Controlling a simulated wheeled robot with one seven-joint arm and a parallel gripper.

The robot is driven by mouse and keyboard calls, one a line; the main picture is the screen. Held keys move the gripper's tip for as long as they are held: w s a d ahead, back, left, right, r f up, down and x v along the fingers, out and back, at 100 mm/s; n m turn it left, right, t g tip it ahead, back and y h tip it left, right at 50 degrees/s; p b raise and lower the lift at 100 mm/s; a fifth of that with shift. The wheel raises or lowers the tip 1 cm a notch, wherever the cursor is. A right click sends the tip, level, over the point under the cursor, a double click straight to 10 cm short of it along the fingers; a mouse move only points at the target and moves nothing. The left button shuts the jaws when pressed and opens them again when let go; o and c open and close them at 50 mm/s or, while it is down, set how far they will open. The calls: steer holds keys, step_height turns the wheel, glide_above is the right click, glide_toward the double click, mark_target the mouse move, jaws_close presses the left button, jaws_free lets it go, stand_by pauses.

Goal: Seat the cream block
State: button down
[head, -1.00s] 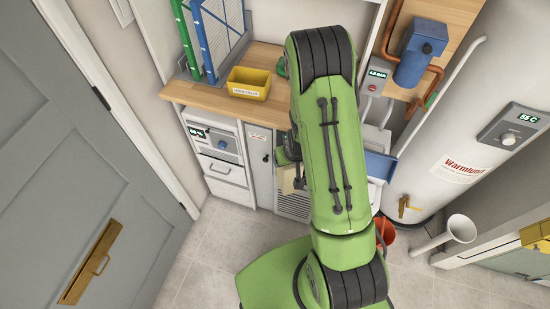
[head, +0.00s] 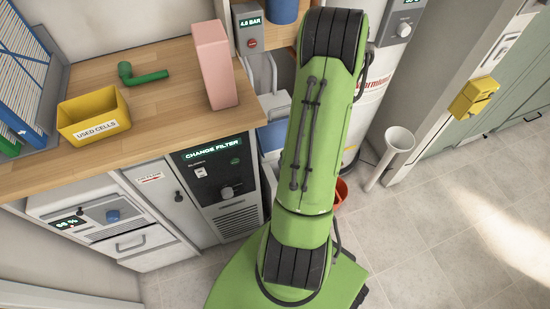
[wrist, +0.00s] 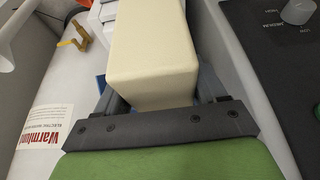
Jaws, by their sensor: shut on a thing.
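The cream block (wrist: 152,45) fills the upper middle of the wrist view, held between the dark fingers of my gripper (wrist: 158,92). The gripper is shut on the block's sides. In the head view my green arm hides both the gripper and the block. A dark machine panel (head: 216,172) under the counter reads "CHANGE FILTER" and has a knob and a vent grille below. Part of a dark panel with a knob (wrist: 297,12) shows at the right of the wrist view. No opening for the block can be made out.
A pink block (head: 213,65) stands upright on the wooden counter (head: 165,97), near a green pipe piece (head: 140,75) and a yellow "USED CELLS" bin (head: 93,115). A white tank (wrist: 62,115) is left in the wrist view. A white funnel pipe (head: 392,155) stands right of my arm. Floor at right is clear.

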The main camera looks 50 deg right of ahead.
steer(key=w+d+f+p, duration=0.1)
steer(key=w+d+p, duration=0.1)
steer(key=w+d, duration=0.3)
steer(key=w, duration=0.3)
steer(key=shift+w+d+f, duration=0.25)
steer(key=shift+f, duration=0.15)
steer(key=shift+s, duration=0.1)
stand_by(0.9)
steer(key=shift+f, duration=0.15)
stand_by(0.4)
steer(key=shift+f+b, duration=1.6)
steer(key=shift+b, duration=0.2)
